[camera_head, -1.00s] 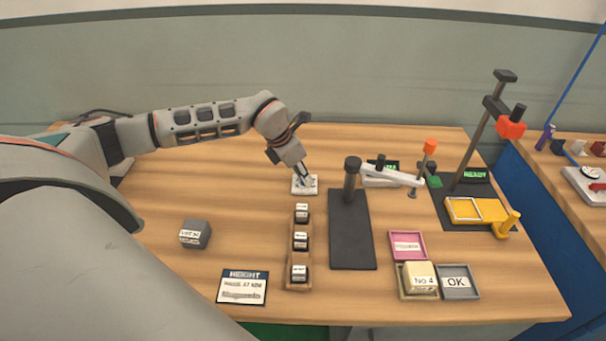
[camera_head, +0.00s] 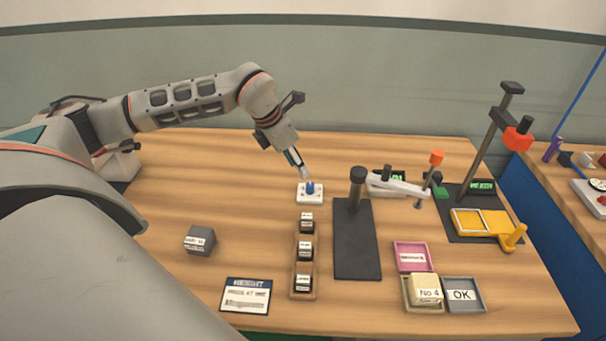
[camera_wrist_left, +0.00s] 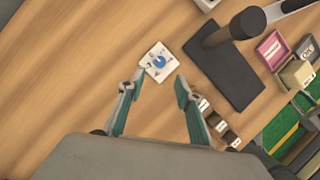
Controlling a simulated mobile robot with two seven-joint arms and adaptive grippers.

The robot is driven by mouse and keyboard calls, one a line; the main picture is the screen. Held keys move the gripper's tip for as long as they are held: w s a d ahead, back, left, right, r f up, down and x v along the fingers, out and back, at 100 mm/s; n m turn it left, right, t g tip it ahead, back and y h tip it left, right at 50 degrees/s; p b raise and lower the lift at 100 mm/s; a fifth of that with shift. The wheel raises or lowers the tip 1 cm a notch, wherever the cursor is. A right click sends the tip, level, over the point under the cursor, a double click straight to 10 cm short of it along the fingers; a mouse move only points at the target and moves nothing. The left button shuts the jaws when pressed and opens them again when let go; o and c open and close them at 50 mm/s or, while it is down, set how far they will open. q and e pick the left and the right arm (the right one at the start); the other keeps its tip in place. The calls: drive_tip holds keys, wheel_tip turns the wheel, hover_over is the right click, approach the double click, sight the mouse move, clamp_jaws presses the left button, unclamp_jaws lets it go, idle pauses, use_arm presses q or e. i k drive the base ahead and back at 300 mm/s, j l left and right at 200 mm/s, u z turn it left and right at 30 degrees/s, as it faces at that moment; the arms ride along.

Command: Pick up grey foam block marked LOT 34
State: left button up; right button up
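The grey foam block (camera_head: 200,241) sits on the left part of the wooden table. A white label is on its front; its print is too small to read surely. It is not in the left wrist view. My left gripper (camera_head: 301,167) is above and just behind a white box with a blue button (camera_head: 310,195), to the right of and beyond the block. In the left wrist view the two fingers (camera_wrist_left: 159,82) are spread with nothing between them, and the white box (camera_wrist_left: 157,63) lies past the tips. My right gripper is not in view.
A wooden rack (camera_head: 303,275) with several dark labelled blocks stands right of the grey block. A HEIGHT card (camera_head: 246,295) lies in front of it. A dark stand (camera_head: 356,245), a pink tray (camera_head: 414,256) and a cream No 4 block (camera_head: 426,289) are farther right. Table around the grey block is clear.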

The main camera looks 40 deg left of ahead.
sight(199, 241)
drive_tip(key=k, duration=1)
